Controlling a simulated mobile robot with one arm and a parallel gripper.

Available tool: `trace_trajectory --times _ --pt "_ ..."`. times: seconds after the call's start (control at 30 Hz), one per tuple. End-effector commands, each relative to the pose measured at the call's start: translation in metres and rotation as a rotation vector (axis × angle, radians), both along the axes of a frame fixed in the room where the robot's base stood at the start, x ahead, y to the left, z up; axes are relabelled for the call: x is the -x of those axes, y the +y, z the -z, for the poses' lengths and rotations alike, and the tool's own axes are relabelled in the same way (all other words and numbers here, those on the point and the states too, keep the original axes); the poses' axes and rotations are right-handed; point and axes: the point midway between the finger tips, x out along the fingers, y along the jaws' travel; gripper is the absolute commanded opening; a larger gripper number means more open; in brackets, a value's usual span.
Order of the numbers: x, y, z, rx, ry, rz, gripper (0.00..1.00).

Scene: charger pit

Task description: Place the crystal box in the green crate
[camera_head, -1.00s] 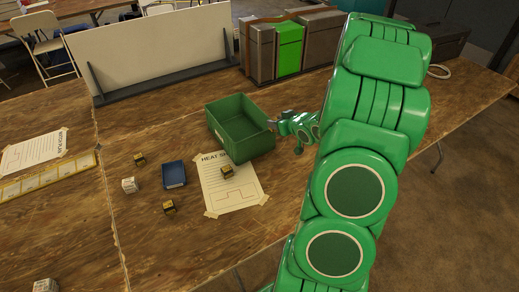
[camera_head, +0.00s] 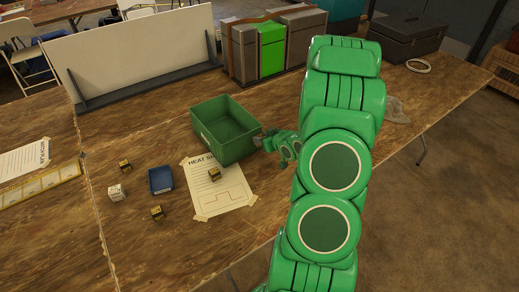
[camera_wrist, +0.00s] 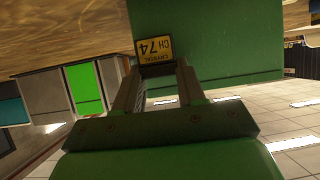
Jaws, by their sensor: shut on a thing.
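My gripper (camera_wrist: 155,72) is shut on a crystal box (camera_wrist: 154,48), a small dark block with a yellow label reading "CRYSTAL CH 74", upside down in the wrist view. The green crate (camera_head: 214,142) stands open on the wooden table in the head view. My gripper also shows in the head view (camera_head: 259,141), just right of the crate and outside it, near its right wall. In the wrist view the crate's green wall (camera_wrist: 225,45) fills the area behind the box. I cannot tell whether the box touches that wall. The held box is barely visible in the head view.
A paper sheet (camera_head: 222,201) with a yellow-black block (camera_head: 213,174) lies in front of the crate. Two similar blocks (camera_head: 125,167) (camera_head: 157,213), a white block (camera_head: 116,192) and a blue tray (camera_head: 160,181) are to the left. Grey and green bins (camera_head: 270,50) stand behind.

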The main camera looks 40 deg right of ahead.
Motion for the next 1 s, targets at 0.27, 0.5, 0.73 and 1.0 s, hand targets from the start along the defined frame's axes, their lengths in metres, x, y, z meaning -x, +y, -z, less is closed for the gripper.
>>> trace_trajectory --times 0.27,0.5,0.73,1.0 --pt "0.001 0.0 0.024 -0.001 0.004 0.0 0.06" --pt "0.001 0.0 0.038 -0.001 0.005 0.0 0.06" --pt "0.001 0.0 0.058 -0.002 0.004 0.0 0.06" --pt "0.0 0.0 0.059 0.0 0.002 0.0 0.06"
